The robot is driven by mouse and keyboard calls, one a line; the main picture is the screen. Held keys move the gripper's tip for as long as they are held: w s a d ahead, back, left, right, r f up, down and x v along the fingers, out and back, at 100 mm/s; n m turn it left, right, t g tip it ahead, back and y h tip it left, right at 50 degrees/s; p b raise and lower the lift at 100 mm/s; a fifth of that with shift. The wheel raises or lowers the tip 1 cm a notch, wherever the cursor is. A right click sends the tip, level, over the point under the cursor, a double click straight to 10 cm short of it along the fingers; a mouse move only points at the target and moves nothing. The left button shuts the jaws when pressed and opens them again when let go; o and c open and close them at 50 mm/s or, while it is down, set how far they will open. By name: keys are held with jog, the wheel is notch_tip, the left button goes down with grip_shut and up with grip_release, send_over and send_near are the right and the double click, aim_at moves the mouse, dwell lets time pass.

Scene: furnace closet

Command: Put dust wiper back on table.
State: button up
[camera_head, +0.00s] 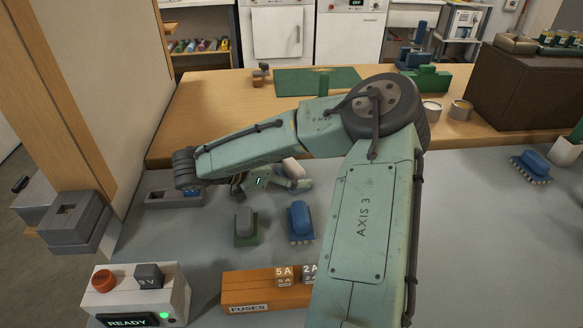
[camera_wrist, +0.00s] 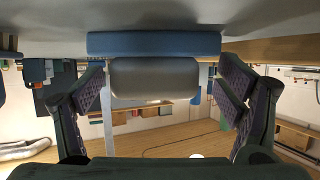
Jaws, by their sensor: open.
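In the wrist view, which looks upside down, a block with a grey handle (camera_wrist: 155,78) and a wide blue pad (camera_wrist: 153,43) sits between the fingers of my gripper (camera_wrist: 163,82). It may be the dust wiper; I cannot be sure. The fingers are open, one on each side of the handle, with small gaps. The pad appears at the grey surface. In the head view my gripper (camera_head: 285,182) is low over the grey table (camera_head: 450,240), beside a pale grey block (camera_head: 293,168). My forearm partly hides this area.
A grey block on a green base (camera_head: 245,222) and a blue brush (camera_head: 300,220) stand nearer. A fuse box (camera_head: 252,291) and control box (camera_head: 172,302) are in front. A grey tray (camera_head: 160,199) is left, another blue brush (camera_head: 532,163) right. A wooden bench (camera_head: 215,100) lies behind.

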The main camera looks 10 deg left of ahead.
jog(key=shift+r+p, duration=0.3)
jog(key=shift+p, duration=0.1)
jog(key=v, duration=1.1)
jog(key=shift+w, duration=0.1)
jog(key=shift+s+a+p, duration=0.35)
jog(key=shift+a+p, duration=0.05)
jog(key=shift+p, duration=0.05)
